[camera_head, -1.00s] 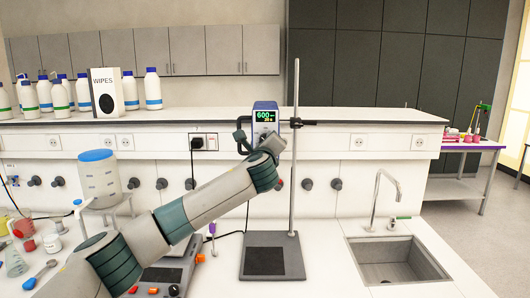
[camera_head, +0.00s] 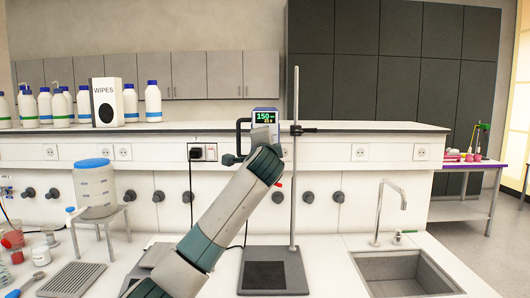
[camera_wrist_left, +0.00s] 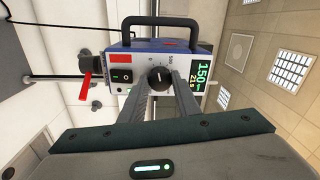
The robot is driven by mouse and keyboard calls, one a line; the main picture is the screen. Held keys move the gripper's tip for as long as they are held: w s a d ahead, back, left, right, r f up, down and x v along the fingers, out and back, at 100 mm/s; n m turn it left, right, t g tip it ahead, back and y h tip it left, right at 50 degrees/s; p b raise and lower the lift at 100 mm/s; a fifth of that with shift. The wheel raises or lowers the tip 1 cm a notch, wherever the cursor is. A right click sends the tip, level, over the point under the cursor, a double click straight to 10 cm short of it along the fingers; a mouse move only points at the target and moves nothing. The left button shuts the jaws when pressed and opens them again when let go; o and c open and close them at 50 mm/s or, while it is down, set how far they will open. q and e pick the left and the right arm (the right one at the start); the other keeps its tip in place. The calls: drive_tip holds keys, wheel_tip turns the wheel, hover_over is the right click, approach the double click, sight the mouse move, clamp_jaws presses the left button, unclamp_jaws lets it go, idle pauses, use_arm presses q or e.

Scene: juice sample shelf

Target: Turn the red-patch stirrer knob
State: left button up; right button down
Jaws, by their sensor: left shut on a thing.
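The stirrer (camera_head: 265,117) is a blue-and-white box clamped on a tall rod, with a lit display reading 150. The wrist view shows its front panel (camera_wrist_left: 135,62) with a red patch (camera_wrist_left: 177,44), a black switch (camera_wrist_left: 122,77) and the round dark knob (camera_wrist_left: 158,77) with a white pointer mark. My left gripper (camera_wrist_left: 160,88) reaches up to the panel, its two grey fingers on either side of the knob and shut on it. In the head view my left wrist covers the knob and the fingers. My right gripper is in neither view.
The stand rod (camera_head: 295,170) rises from a dark base plate (camera_head: 272,272) just right of my arm. A sink (camera_head: 405,273) with a tap is at the right. A tripod with a white container (camera_head: 95,187) and several vessels stand at the left.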

use_arm(q)
drive_tip(key=shift+f+n+b, duration=0.1)
drive_tip(key=shift+n+b, duration=0.65)
drive_tip(key=shift+n, duration=0.95)
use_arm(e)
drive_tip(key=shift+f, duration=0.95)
use_arm(q)
drive_tip(key=o, duration=1)
drive_tip(key=shift+o, duration=0.2)
drive_tip(key=shift+s, duration=0.1)
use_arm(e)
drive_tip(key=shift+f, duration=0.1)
use_arm(q)
drive_tip(key=s+b, duration=0.6)
drive_tip(key=s, duration=1.1)
drive_tip(key=shift+f, duration=0.35)
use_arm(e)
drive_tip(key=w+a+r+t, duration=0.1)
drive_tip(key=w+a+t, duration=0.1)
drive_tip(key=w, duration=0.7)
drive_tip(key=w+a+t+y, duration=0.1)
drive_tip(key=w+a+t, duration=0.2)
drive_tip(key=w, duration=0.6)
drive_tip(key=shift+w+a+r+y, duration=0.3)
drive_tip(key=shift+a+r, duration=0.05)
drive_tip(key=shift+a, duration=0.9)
